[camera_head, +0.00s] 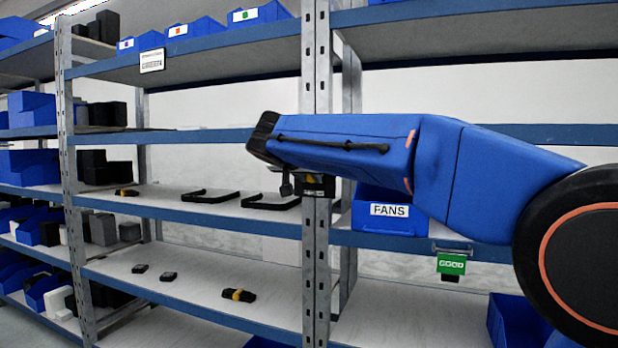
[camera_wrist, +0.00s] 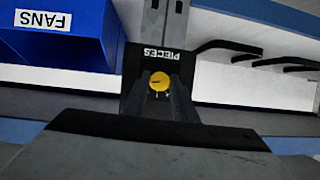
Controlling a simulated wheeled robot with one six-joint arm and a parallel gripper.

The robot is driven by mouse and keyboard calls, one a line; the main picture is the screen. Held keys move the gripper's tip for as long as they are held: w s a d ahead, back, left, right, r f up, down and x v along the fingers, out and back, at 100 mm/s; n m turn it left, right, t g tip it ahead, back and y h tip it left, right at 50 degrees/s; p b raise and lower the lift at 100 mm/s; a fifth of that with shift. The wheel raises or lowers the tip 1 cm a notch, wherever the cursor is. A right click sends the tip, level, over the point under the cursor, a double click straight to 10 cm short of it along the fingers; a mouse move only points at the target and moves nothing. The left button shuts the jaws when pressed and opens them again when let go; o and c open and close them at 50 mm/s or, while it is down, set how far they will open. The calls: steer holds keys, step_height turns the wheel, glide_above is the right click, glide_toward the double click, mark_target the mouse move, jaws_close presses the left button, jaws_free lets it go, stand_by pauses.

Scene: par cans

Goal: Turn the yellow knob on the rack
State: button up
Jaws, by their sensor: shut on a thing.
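The yellow knob (camera_wrist: 160,81) shows in the wrist view, on a black plate (camera_wrist: 137,62) marked PIECES that is fixed at the rack's upright post. My gripper (camera_wrist: 164,88) is shut on the knob, with its dark fingers on either side of it. The knob's round face shows between the fingertips, with a dark mark on it. In the head view my blue arm reaches to the post (camera_head: 316,250), and the black plate (camera_head: 318,186) shows just below the arm's end. The knob cannot be made out clearly there.
A blue bin (camera_head: 385,222) labelled FANS stands right of the post. A green tag (camera_head: 451,263) hangs under the shelf edge. Black handles (camera_head: 209,197) lie on the shelf left of the post. Several small dark items lie on the lower shelf.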

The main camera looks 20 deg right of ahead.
steer(key=shift+w+a+f+n+g+h, duration=0.1)
steer(key=shift+a+f+n+g+h, duration=0.1)
steer(key=shift+n+h, duration=2.1)
steer(key=shift+w+a+f+n+g+h, duration=0.15)
steer(key=shift+n+h, duration=0.6)
steer(key=shift+n, duration=3.1)
steer(key=shift+w+a+f+n+g+h, duration=0.2)
steer(key=shift+n+h, duration=1.35)
steer(key=shift+n, duration=1.5)
steer(key=shift+s+d, duration=0.1)
steer(key=shift+s, duration=0.05)
steer(key=o, duration=1)
